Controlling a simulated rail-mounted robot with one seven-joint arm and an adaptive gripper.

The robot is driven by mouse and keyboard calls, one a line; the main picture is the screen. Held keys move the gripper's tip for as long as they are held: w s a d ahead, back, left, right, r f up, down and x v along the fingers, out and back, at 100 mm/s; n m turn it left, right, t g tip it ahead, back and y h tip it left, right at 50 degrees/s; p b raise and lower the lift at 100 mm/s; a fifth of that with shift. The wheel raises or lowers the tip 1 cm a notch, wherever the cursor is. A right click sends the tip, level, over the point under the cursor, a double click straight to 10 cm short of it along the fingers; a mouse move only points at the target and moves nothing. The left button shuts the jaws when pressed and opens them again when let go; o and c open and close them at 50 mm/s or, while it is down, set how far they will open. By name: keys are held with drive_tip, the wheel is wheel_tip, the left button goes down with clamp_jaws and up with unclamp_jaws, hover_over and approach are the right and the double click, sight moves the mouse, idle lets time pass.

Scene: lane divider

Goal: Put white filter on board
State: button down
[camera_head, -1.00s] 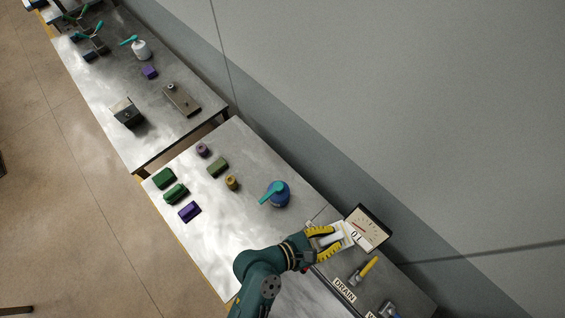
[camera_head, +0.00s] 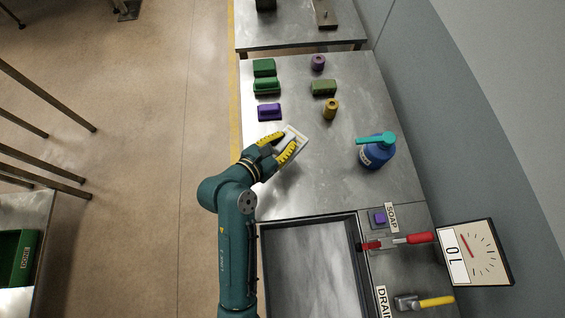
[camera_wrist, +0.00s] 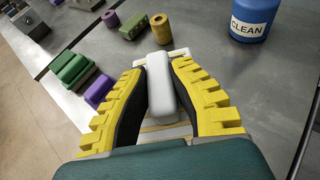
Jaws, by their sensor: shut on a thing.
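My gripper (camera_head: 281,150) is shut on the white filter (camera_head: 297,135), a flat white frame with a pale slatted panel and a rounded white grip. In the wrist view, the grip (camera_wrist: 160,84) sits between my yellow-toothed fingers (camera_wrist: 159,98), and part of the frame shows behind it. The filter is over the left part of the bare steel board (camera_head: 330,165) beside the sink; I cannot tell for certain whether it touches the surface. My fingers hide part of it.
Green blocks (camera_head: 265,86), a purple block (camera_head: 269,112), an olive block (camera_head: 324,88) and an ochre cylinder (camera_head: 331,108) stand beyond the filter. A sink (camera_head: 310,270) lies nearer. The board's middle is clear.

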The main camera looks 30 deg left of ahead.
drive_tip(key=shift+w+a+f+b, duration=0.35)
drive_tip(key=shift+a+f+b, duration=0.15)
drive_tip(key=shift+a+f, duration=0.35)
wheel_tip(320, 180, down, 10)
drive_tip(key=shift+d+r+b, duration=0.1)
drive_tip(key=shift+r+b, duration=0.15)
drive_tip(key=shift+b, duration=0.85)
drive_tip(key=shift+f, duration=0.15)
drive_tip(key=c, duration=1.1)
unclamp_jaws()
